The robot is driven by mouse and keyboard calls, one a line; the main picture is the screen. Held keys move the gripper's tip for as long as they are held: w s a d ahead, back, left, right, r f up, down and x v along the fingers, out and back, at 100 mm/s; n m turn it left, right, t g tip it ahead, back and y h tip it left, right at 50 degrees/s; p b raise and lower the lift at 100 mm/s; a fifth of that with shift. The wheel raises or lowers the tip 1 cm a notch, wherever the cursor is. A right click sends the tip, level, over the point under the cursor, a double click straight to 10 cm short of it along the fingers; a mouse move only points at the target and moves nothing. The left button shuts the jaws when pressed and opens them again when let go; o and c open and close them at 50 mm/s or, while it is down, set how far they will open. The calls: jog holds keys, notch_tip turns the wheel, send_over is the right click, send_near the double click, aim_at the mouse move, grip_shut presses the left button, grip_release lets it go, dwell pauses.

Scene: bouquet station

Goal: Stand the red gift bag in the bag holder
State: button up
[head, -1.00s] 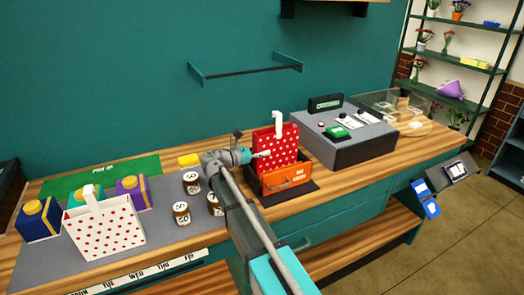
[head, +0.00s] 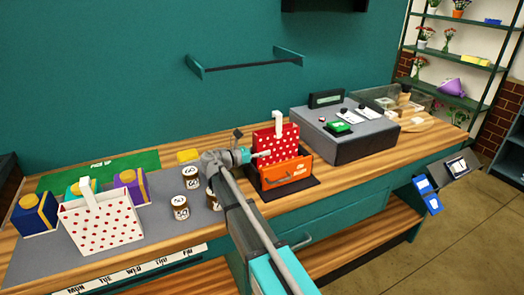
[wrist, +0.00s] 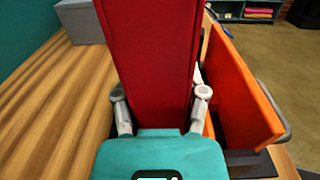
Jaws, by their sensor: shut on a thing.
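The red gift bag (head: 284,136) with white dots and a white handle is upright, just behind the orange front panel of the bag holder (head: 287,174). My gripper (head: 253,155) is shut on the bag's narrow side, from the left in the head view. In the wrist view my gripper's two fingers (wrist: 160,96) press on both sides of the red bag (wrist: 152,50). The orange panel (wrist: 240,85) stands to the right of the bag there, with a gap between them. The bag's bottom is hidden, so I cannot tell whether it touches the holder's base.
A white bag with red dots (head: 103,224), several gift boxes (head: 35,214) and several jars (head: 180,207) stand on the grey mat to the left. A grey console (head: 345,136) stands to the right of the holder. A wall rail (head: 245,66) is above.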

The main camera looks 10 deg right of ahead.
jog(key=o, duration=1.3)
jog(key=shift+c, duration=0.2)
jog(key=shift+a, duration=0.1)
jog(key=v, duration=1.2)
jog(key=shift+s, duration=0.15)
